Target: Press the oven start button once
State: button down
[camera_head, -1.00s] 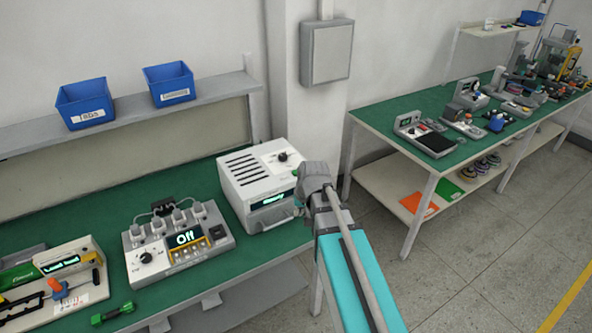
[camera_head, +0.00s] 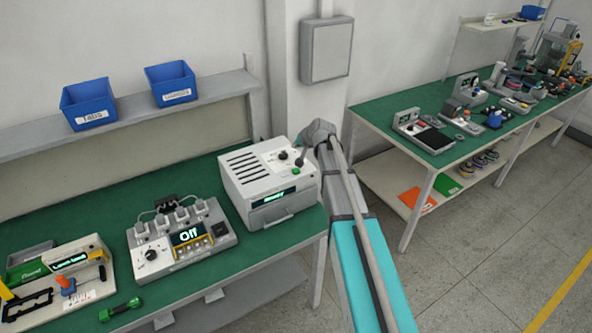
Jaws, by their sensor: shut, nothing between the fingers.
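The oven (camera_head: 240,187) is a white box with a slotted top at the right end of the near green bench. A black knob (camera_head: 282,155) sits on its top panel. A green start button (camera_head: 297,171) shows near the top's right front corner. The lit front display (camera_head: 275,198) has cyan text too small to read surely. My gripper (camera_head: 301,163) is shut and empty, pointing down and left over the oven's right side, just behind the button in the picture. Whether its tip touches the oven or the button cannot be told.
A control box (camera_head: 210,250) with an "Off" display stands left of the oven. A green dumbbell-shaped part (camera_head: 121,309) lies by the front edge. Blue bins (camera_head: 88,105) stand on the shelf behind. A second bench (camera_head: 378,115) with devices is at the right, with open floor in front.

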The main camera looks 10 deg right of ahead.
aim_at(294, 169)
jog(key=shift+f, duration=0.1)
dwell(0.3)
notch_tip(294, 169, down, 9)
jog(key=b, duration=0.8)
jog(key=shift+r+b, duration=0.2)
jog(key=shift+b, duration=0.2)
jog(key=shift+f+b, duration=0.85)
dwell(2.1)
jog(key=shift+r, duration=0.2)
jog(key=shift+r+p, duration=0.7)
jog(key=shift+p, duration=0.2)
jog(key=shift+r+p, duration=2.5)
